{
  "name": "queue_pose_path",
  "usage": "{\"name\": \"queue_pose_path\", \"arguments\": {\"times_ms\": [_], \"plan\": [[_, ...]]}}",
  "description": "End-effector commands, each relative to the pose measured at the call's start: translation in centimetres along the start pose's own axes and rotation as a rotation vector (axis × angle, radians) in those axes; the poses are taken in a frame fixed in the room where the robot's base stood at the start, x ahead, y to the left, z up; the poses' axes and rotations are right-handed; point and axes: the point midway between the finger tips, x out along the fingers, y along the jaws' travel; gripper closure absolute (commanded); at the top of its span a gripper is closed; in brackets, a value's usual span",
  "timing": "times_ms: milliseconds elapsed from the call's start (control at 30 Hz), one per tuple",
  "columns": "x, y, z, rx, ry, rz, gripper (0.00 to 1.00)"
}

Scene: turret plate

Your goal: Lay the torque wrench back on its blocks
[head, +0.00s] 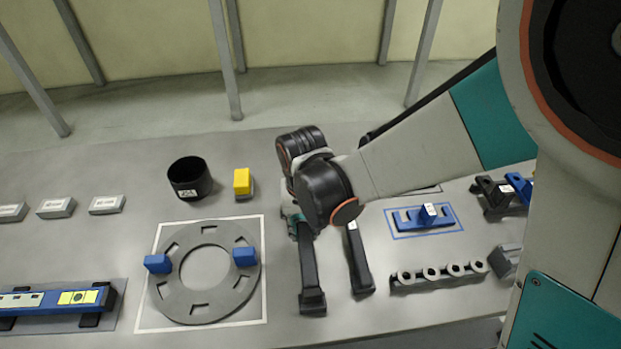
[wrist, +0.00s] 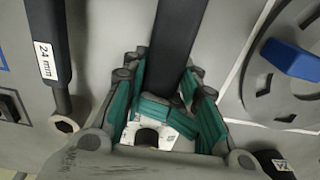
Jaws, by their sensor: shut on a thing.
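My gripper (head: 298,226) is over the middle of the bench, pointing down. It is shut on a long dark bar, which I take to be the torque wrench (head: 309,272). In the head view the bar runs from the jaws toward the front of the bench and ends in a thicker dark piece. In the wrist view the torque wrench (wrist: 174,38) runs away between the teal fingers of my gripper (wrist: 167,92). Its other end is hidden by the gripper. Dark notched blocks (head: 491,195) stand at the right, partly behind my arm; I cannot tell if they are the wrench's blocks.
A dark 24 mm wrench (head: 357,262) lies just right of the held bar. A slotted ring plate (head: 203,308) with blue blocks is to the left. A black cup (head: 190,180) and a yellow block (head: 241,183) stand behind. A holed rack (head: 438,279) is at the right.

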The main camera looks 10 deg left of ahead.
Motion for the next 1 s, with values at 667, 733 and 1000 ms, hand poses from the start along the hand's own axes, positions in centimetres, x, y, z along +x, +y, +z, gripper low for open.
{"name": "queue_pose_path", "arguments": {"times_ms": [667,733,1000], "plan": [[-0.1,0.0,0.0,0.0,0.0,0.0,0.38],[-0.4,0.0,0.0,0.0,0.0,0.0,0.38],[-2.3,0.0,-0.1,0.0,0.0,0.0,0.38]]}}
